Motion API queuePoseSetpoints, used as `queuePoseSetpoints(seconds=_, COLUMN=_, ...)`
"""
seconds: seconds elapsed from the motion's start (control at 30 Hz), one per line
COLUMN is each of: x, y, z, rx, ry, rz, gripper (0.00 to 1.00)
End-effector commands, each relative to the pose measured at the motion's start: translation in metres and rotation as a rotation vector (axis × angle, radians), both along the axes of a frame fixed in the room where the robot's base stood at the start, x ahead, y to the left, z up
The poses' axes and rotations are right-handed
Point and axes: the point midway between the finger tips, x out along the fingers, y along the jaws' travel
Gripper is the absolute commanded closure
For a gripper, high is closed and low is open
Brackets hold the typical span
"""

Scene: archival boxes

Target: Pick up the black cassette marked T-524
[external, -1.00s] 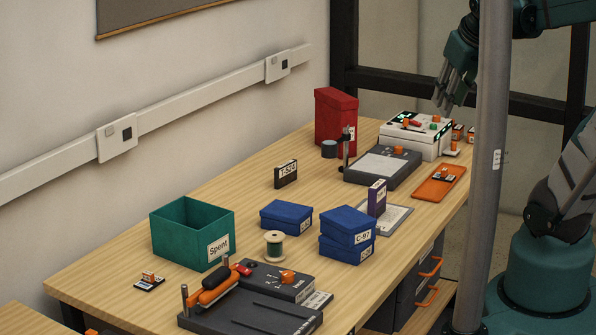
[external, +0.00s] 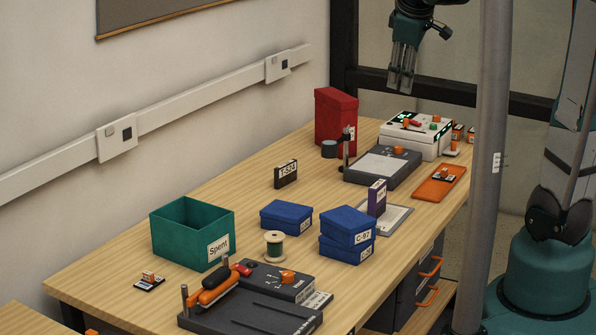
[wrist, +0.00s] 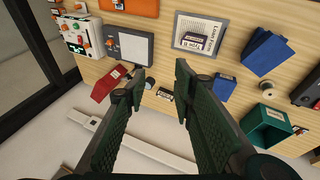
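The black cassette (external: 286,174) with a white label that appears to read T-524 stands upright on the table, left of the dark grey flat device. In the wrist view the cassette (wrist: 165,94) shows small, just beyond the gap between the fingertips. My gripper (external: 402,86) is high above the back right of the table, fingers pointing down, well apart from the cassette. In the wrist view my gripper (wrist: 160,72) is open, with nothing between its fingers.
A red box (external: 336,121) and a dark round container (external: 329,149) stand behind the cassette. A purple cassette (external: 377,198) stands to its right. Blue boxes (external: 286,217), a green bin (external: 176,238) and a thread spool (external: 274,245) are nearer. Table around the cassette is clear.

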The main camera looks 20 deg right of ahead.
Motion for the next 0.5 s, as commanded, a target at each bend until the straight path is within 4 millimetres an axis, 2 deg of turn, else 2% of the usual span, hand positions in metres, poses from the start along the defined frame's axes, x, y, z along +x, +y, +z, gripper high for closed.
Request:
queuePoseSetpoints(seconds=0.03, x=0.011, y=0.005, z=-0.002, rx=-0.016, ry=0.007, rz=0.027, gripper=0.74)
queuePoseSetpoints(seconds=0.5, x=0.093, y=0.043, z=-0.029, rx=-0.172, ry=0.084, rz=0.288, gripper=0.74)
